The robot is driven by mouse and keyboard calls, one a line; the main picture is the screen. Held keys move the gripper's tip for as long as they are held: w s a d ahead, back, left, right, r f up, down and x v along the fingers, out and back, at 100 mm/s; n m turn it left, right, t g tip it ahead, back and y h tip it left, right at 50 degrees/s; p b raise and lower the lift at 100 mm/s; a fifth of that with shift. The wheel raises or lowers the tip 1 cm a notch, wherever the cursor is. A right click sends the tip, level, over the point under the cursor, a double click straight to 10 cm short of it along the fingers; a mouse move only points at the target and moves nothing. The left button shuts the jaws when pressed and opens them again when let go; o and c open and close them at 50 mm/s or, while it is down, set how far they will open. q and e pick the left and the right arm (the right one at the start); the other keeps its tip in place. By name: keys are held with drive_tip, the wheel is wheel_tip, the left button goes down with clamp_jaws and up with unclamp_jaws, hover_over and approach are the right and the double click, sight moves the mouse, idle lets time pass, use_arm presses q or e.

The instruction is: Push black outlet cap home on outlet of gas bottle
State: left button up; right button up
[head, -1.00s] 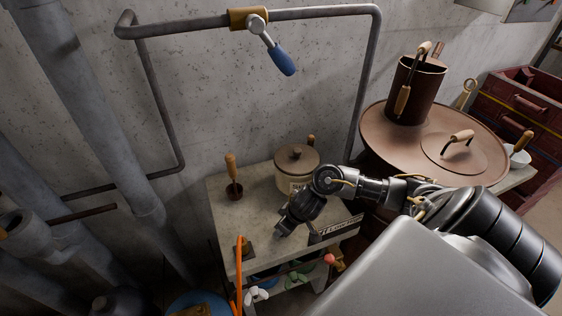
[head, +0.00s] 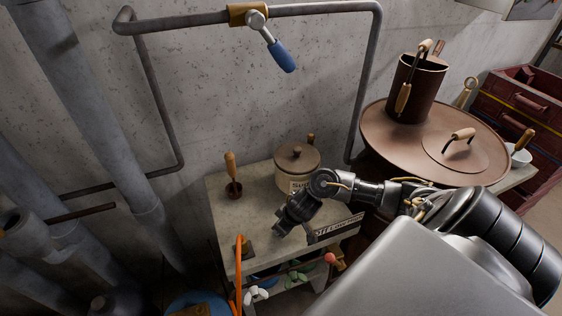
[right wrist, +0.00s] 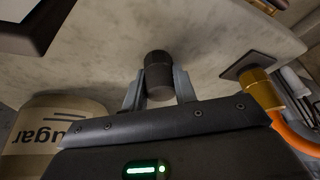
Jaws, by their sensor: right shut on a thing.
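My right gripper (head: 280,229) is low over the stone worktop, in front of the sugar jar. In the right wrist view its two fingers (right wrist: 158,92) are shut on a short black cylinder, the black outlet cap (right wrist: 158,74). The cap sticks out past the fingertips, with the worktop behind it. Whether it touches the worktop is unclear. The cap is too small to make out in the head view. A blue rounded thing (head: 183,306) at the bottom edge may be the gas bottle; its outlet cannot be made out. My left gripper is not in view.
The worktop (head: 222,210) bears the sugar jar (head: 297,172) and a wooden-handled tool in a cup (head: 233,188). An orange hose (head: 239,265) with a brass fitting (right wrist: 262,88) is at its edge. A brown drum (head: 390,150) stands right.

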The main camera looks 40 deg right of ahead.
wheel_tip(320, 180, up, 4)
drive_tip(key=shift+s+p, duration=0.1)
drive_tip(key=shift+p, duration=0.8)
drive_tip(key=s+r+p, duration=0.3)
drive_tip(key=s+r, duration=0.6)
drive_tip(key=s, duration=0.4)
drive_tip(key=shift+s+d, duration=0.25)
drive_tip(key=shift+s, duration=0.1)
